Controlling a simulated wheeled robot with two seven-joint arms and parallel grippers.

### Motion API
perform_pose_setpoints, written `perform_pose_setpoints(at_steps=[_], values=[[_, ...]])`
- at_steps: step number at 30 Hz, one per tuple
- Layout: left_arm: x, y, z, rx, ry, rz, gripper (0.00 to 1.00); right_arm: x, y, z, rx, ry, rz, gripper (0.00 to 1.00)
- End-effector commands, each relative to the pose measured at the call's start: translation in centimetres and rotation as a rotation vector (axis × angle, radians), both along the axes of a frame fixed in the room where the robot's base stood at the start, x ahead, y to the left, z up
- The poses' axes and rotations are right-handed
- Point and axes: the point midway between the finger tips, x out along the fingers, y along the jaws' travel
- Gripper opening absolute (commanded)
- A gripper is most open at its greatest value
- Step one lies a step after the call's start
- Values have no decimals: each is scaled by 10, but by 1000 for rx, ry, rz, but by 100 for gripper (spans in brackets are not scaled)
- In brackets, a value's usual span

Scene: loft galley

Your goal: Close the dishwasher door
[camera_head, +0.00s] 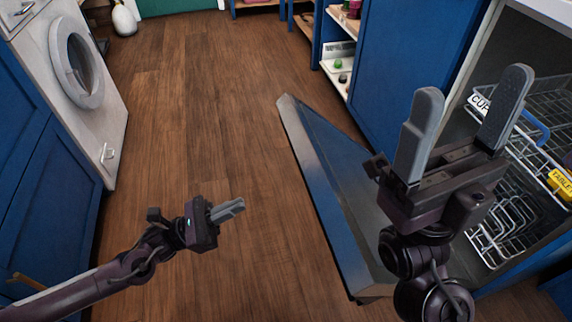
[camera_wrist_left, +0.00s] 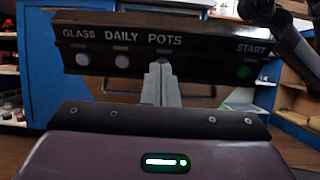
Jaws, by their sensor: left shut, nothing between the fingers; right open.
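The dishwasher door (camera_head: 335,190) hangs open and lowered, out over the floor from the dishwasher on the right. Its control edge (camera_wrist_left: 200,42), with buttons and the words GLASS, DAILY, POTS and START, faces the left wrist camera. My left gripper (camera_head: 238,206) is shut and empty, left of the door in the head view. In the left wrist view its fingertips (camera_wrist_left: 160,68) point at the control edge; I cannot tell whether they touch. My right gripper (camera_head: 474,84) is open and empty, in front of the dishwasher opening, and my right arm hides part of the door.
Wire racks (camera_head: 510,225) with a CUPS tag and a yellow TABLET tag sit inside the dishwasher. A washing machine (camera_head: 85,80) stands at the left. Blue cabinets and shelves (camera_head: 340,60) stand behind the door. The wooden floor (camera_head: 190,110) between is clear.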

Motion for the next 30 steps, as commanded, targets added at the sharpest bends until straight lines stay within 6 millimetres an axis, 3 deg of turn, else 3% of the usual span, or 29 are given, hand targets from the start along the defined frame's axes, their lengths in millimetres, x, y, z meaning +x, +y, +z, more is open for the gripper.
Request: perform_pose_setpoints(at_steps=[18,24,30], values=[[32,-100,48,-4,0,-3,0,0,0,-7,-3,-17,-1,74],[37,-115,56,-3,0,-2,0,0,1,-8,-4,-19,-1,74],[38,-118,57,-1,3,-1,0,0,1,-8,-3,-20,-1,74]])
